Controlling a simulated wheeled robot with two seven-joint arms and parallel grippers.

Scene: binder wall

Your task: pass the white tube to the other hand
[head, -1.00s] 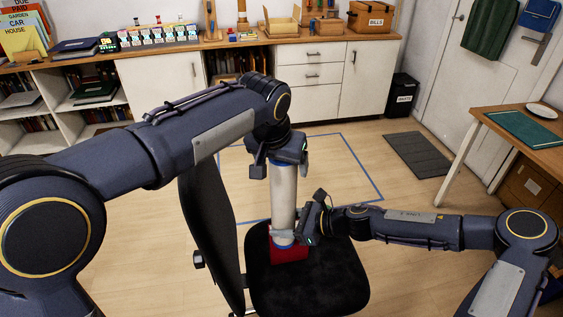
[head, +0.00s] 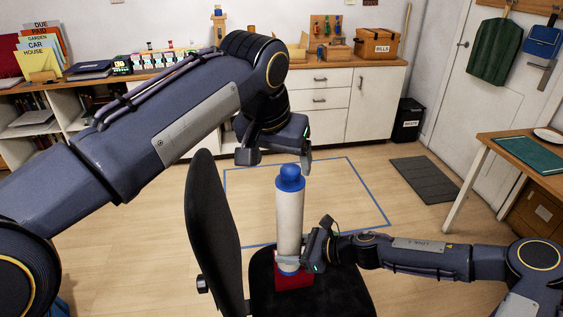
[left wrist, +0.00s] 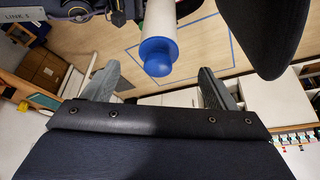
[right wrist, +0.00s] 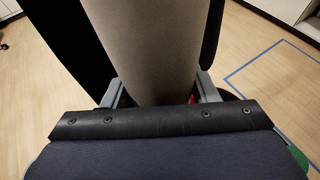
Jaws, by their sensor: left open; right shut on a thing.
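The white tube (head: 289,222) stands upright over the chair seat, with a blue cap (head: 289,177) on top. My right gripper (head: 292,262) is shut on the tube near its lower end. In the right wrist view the tube (right wrist: 155,50) fills the space between the fingers. My left gripper (head: 275,160) is open and empty, above and a little to the left of the cap. In the left wrist view the blue cap (left wrist: 157,55) and the tube (left wrist: 160,18) show beyond the spread fingers. The tube's bottom end is partly hidden by my right gripper.
A black office chair (head: 213,220) stands below, with a red object (head: 294,282) on its seat (head: 340,295). A blue outline marks the floor (head: 340,200) behind it. A wooden desk (head: 510,150) stands at the right. A counter (head: 390,70) runs along the back.

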